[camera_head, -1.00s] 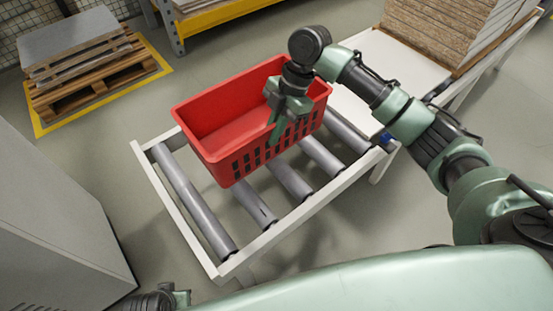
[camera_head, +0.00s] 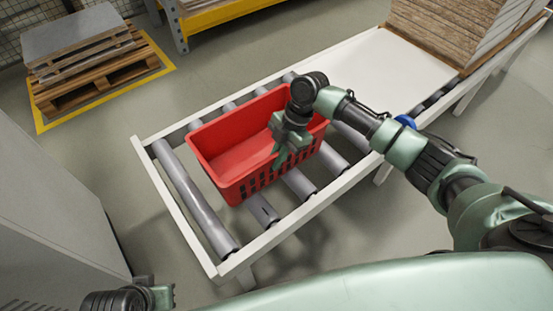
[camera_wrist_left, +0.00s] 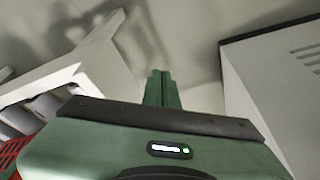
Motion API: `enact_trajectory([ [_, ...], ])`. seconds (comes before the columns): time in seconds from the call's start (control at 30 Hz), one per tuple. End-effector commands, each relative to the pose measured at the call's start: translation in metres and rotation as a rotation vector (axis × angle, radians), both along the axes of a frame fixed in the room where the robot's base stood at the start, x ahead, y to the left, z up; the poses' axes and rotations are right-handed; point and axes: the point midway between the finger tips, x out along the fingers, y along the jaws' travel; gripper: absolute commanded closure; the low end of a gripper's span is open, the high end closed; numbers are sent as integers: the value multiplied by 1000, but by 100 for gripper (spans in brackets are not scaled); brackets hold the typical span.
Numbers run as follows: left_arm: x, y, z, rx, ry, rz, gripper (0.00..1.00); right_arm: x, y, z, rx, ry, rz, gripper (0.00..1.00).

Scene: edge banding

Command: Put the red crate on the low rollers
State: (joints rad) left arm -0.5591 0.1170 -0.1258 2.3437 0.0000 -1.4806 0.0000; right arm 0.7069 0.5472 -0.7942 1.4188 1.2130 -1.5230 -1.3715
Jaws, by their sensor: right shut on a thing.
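The red crate (camera_head: 225,148) is upright and empty over the low rollers (camera_head: 195,200), between the white side rails. It is on the rollers or just above them; I cannot tell whether it touches. My left gripper (camera_head: 162,297) is low at the picture's bottom left, away from the crate. In the left wrist view its fingers (camera_wrist_left: 161,89) are together with nothing between them. A bit of the crate (camera_wrist_left: 14,152) shows there at the left.
A white table top (camera_head: 385,75) adjoins the rollers, with a stack of boards (camera_head: 445,30) behind. A grey cabinet (camera_head: 50,220) stands at the left. A pallet (camera_head: 95,70) lies at the back left. Bare rollers lie left of the crate.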

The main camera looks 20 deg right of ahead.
Motion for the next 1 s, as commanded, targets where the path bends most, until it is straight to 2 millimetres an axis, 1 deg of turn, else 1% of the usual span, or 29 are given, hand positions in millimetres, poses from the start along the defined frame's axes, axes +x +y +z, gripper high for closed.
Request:
enact_trajectory([
  [0.03, 0, 0, 1, 0, 0, 0, 100, 2, 1, 3, 5, -7, 1, 100],
  [0.27, 0, 0, 1, 0, 0, 0, 100, 2, 1, 1, 3, -6, 1, 100],
  [0.3, 0, 0, 1, 0, -1, 0, 100, 0, 0, -1, 0, 0, 0, 85],
  [0.33, 0, 0, 1, 0, -2, 0, 100, 0, 0, -1, 0, 0, 0, 77],
  [0.37, 0, 0, 1, 0, -1, 0, 100, 0, 0, -1, 0, 0, 0, 72],
  [0.67, 0, 0, 2, 0, -2, 1, 100, 0, 0, 0, -1, 0, 0, 72],
  [0.77, 1, 0, 3, 0, -6, 1, 100, 1, -2, 6, -1, -1, 0, 72],
  [0.8, 2, 0, 1, -1, -4, 0, 100, 2, -4, 10, -1, -2, -1, 72],
  [0.87, 2, -1, -13, 0, 11, -1, 100, 3, -8, 19, -2, -3, 0, 72],
  [1.0, 4, -2, -33, 1, 23, -3, 100, 6, -18, 47, -1, -4, 0, 72],
])
